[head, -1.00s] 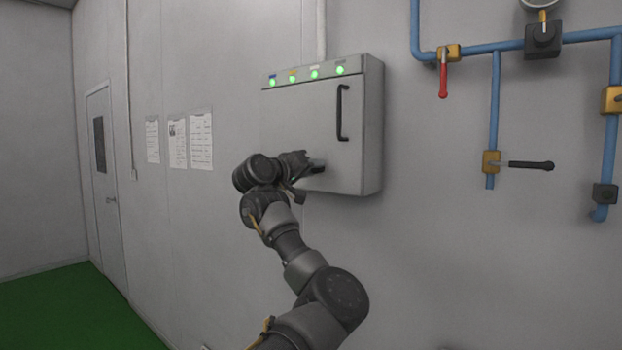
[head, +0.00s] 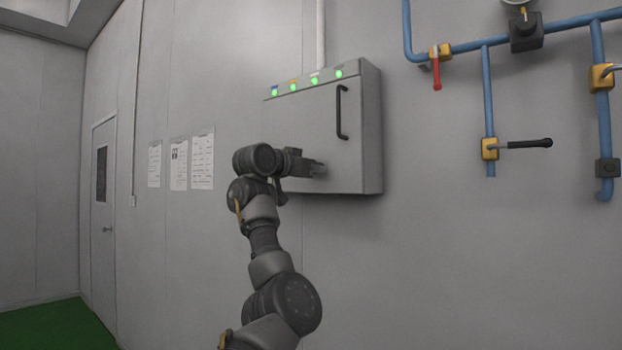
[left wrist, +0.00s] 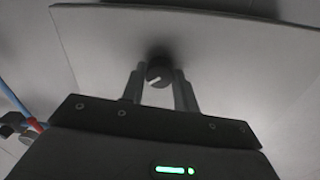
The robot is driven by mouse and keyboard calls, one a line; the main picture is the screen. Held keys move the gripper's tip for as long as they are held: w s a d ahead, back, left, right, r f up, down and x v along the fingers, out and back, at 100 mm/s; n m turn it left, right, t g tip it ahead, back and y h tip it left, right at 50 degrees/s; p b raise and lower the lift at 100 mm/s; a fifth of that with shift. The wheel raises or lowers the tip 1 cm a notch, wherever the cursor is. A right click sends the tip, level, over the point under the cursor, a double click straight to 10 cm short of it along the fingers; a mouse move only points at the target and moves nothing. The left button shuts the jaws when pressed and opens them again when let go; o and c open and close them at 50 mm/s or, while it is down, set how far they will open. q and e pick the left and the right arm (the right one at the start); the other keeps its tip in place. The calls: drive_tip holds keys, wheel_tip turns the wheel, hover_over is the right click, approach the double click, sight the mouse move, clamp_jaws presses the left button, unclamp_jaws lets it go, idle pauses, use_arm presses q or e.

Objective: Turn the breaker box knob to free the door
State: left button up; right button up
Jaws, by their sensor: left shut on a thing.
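The grey breaker box (head: 362,140) hangs on the wall in the head view, its door (head: 308,125) shut, with a black vertical handle (head: 341,112) on it. My left gripper (head: 318,169) is at the lower part of the door. In the left wrist view, the dark round knob (left wrist: 158,70) with a white mark sits between the fingertips of my left gripper (left wrist: 159,78), which is shut on it. The white mark looks nearly level, slightly tilted. The knob is hidden by the gripper in the head view. My right gripper is not in view.
Several green lights (head: 314,80) glow on the box's sloped top. Blue pipes (head: 488,85) with a red-handled valve (head: 437,75) and a black-handled valve (head: 525,144) run along the wall to the right. Paper sheets (head: 179,164) and a room door (head: 104,220) are to the left.

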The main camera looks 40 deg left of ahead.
use_arm(q)
drive_tip(key=shift+s+r+m+b, duration=0.1)
drive_tip(key=shift+m+b, duration=0.2)
drive_tip(key=shift+m, duration=0.2)
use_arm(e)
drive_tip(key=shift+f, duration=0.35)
use_arm(q)
drive_tip(key=shift+r, duration=0.1)
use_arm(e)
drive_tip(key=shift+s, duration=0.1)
use_arm(q)
drive_tip(key=o, duration=1)
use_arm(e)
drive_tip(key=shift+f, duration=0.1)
use_arm(q)
drive_tip(key=shift+s+b, duration=2.75)
drive_tip(key=shift+s, duration=2.65)
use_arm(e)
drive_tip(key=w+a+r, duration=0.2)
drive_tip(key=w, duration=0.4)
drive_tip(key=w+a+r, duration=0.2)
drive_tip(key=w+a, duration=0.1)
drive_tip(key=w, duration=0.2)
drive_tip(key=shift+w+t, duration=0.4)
